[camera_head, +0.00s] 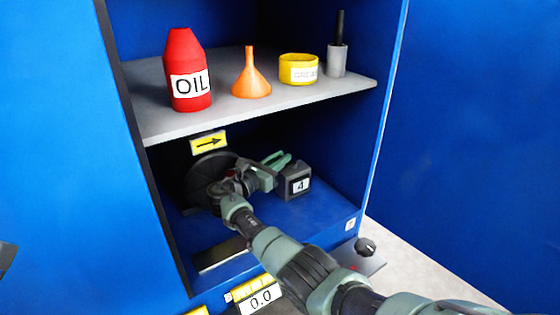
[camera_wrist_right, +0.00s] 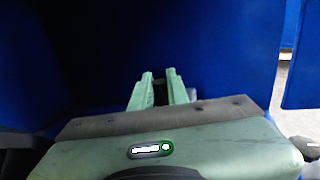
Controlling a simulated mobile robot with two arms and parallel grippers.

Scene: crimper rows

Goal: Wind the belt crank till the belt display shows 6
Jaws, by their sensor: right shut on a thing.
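A dark round wheel (camera_head: 207,172), which looks like the belt crank's wheel, stands in the lower bay of the blue cabinet, partly hidden behind my right wrist. A small dark box beside it carries a display (camera_head: 299,186) that reads 4. My right gripper (camera_head: 279,160) reaches into the bay, between wheel and box in the picture. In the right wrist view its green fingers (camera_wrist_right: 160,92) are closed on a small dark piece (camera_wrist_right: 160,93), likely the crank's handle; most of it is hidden.
A yellow sign (camera_head: 209,143) with an arrow pointing right hangs above the wheel. The grey shelf (camera_head: 150,124) overhead holds a red oil bottle (camera_head: 187,70), an orange funnel (camera_head: 251,76), a yellow tub (camera_head: 298,69) and a grey holder (camera_head: 337,60). A lower display (camera_head: 261,301) reads 0.0; a black knob (camera_head: 366,247) sits at right.

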